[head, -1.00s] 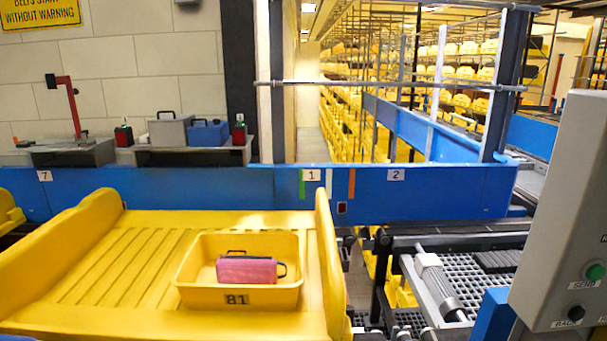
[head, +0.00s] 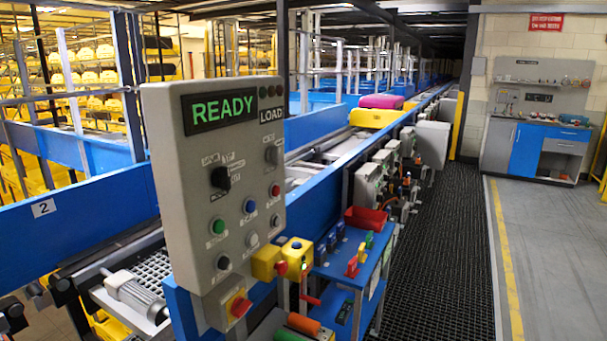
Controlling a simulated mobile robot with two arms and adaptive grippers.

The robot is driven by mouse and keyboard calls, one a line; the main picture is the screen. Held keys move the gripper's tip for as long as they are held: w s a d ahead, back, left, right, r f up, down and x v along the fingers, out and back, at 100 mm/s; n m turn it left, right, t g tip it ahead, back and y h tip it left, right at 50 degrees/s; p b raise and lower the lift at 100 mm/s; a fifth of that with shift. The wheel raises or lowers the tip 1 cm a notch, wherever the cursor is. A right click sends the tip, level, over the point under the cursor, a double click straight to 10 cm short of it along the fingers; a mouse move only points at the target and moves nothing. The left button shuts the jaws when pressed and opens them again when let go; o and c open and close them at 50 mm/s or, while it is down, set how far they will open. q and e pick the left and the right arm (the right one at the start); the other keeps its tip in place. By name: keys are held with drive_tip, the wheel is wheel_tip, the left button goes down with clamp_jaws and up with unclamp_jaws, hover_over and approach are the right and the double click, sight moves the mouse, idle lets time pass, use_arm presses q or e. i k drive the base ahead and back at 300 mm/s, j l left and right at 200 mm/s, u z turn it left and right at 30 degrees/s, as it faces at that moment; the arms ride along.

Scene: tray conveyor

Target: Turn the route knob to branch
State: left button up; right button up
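A grey control panel (head: 208,230) stands left of centre in the head view, with a lit green READY display (head: 221,109). A black rotary knob (head: 221,178) sits on its front with small labels around it. A second, grey knob (head: 272,155) is higher on the right, next to the LOAD label (head: 271,115). The small labels are too blurred to read, so I cannot tell which knob is the route knob or where it is set. Neither of my grippers is in view.
A red-and-yellow switch (head: 239,306) is underneath. A blue cart (head: 347,271) with a red bin (head: 365,217) stands right of the panel. The dark grated walkway (head: 440,255) is clear.

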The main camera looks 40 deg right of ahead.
sight(221, 177)
drive_tip(key=l+z, duration=0.1)
drive_tip(key=z, duration=0.85)
